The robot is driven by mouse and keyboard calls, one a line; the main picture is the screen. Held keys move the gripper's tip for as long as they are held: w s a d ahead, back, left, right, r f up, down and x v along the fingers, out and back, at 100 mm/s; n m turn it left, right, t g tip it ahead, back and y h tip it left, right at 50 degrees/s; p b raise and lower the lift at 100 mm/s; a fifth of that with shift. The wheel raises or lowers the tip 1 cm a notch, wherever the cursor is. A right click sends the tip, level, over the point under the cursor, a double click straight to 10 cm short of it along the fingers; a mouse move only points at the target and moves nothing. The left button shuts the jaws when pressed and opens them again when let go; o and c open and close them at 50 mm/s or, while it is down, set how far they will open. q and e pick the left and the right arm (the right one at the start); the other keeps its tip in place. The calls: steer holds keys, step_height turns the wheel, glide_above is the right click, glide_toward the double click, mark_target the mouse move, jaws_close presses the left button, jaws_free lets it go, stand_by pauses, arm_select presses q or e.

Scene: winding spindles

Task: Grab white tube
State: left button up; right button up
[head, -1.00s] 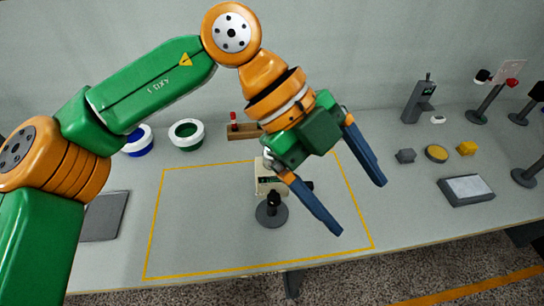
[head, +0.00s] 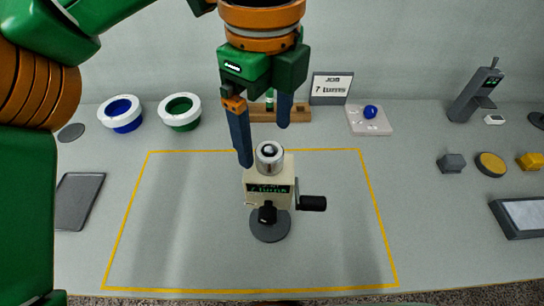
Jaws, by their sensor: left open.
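My left gripper (head: 264,145) is open and points down, with its two blue fingers spread. It hangs above and behind the winding device. A small upright tube (head: 269,98), pale with some green, shows between the fingers at the wooden rack (head: 296,113); the gripper hides most of it, so I cannot tell whether it is the white tube. The winding device (head: 255,187) has a cream body, a display, a black side crank and a short silver-white cylinder (head: 269,157) on top. My right gripper is not in view.
A yellow outline (head: 362,190) surrounds the device. Two white rings, one with blue (head: 122,113) and one with green (head: 180,111), stand at back left. A sign (head: 331,88) and a pale plate with a blue ball (head: 371,112) stand behind. A grey tablet (head: 80,202) lies left.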

mark_target(269, 148)
arm_select(q)
steer(key=f, duration=0.5)
steer(key=shift+w+d+f+p, duration=0.2)
steer(key=shift+w+p, duration=0.15)
steer(key=shift+s, duration=0.15)
steer(key=c, duration=0.3)
jaws_close()
